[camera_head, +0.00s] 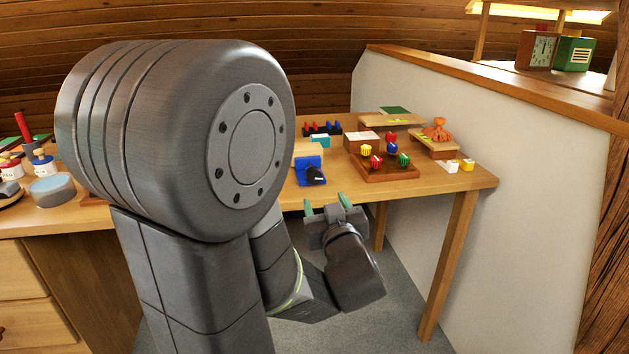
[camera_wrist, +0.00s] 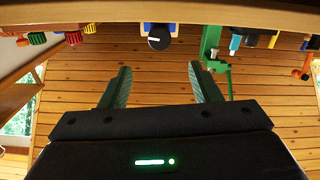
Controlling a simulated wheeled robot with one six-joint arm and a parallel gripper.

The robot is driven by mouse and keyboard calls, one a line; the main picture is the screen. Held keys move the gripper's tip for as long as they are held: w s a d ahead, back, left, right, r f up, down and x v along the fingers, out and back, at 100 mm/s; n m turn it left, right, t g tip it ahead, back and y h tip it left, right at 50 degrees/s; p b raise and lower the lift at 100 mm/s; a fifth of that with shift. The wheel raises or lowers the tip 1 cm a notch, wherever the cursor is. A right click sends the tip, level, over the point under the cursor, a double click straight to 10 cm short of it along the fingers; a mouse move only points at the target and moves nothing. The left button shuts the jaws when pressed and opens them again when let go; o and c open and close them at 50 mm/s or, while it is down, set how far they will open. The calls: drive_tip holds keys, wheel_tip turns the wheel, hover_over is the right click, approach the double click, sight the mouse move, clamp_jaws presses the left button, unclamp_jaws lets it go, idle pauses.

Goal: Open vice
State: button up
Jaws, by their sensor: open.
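A blue vice-like block (camera_head: 307,163) with a black knob (camera_head: 315,176) stands at the front edge of the wooden table. In the wrist view the black knob (camera_wrist: 159,38) faces me, with a white mark on it and bits of blue (camera_wrist: 173,29) beside it. My gripper (camera_head: 327,203) is open and empty, just off the table's front edge, below and in front of the knob. Its green fingers show apart in the wrist view (camera_wrist: 159,72), with the knob centred beyond the gap and not touched. My own arm hides part of the table left of the vice.
A brown tray (camera_head: 388,176) with coloured knobs lies right of the vice. A white and a yellow block (camera_head: 467,165) sit near the right corner. A green upright part (camera_wrist: 210,42) shows beside the knob in the wrist view. A pale partition (camera_head: 520,200) closes the right.

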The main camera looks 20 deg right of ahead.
sight(315, 177)
drive_tip(key=b+x, duration=0.2)
drive_tip(key=x, duration=0.9)
drive_tip(key=shift+w+d, duration=0.15)
drive_tip(key=shift+w, duration=0.2)
drive_tip(key=c, duration=1)
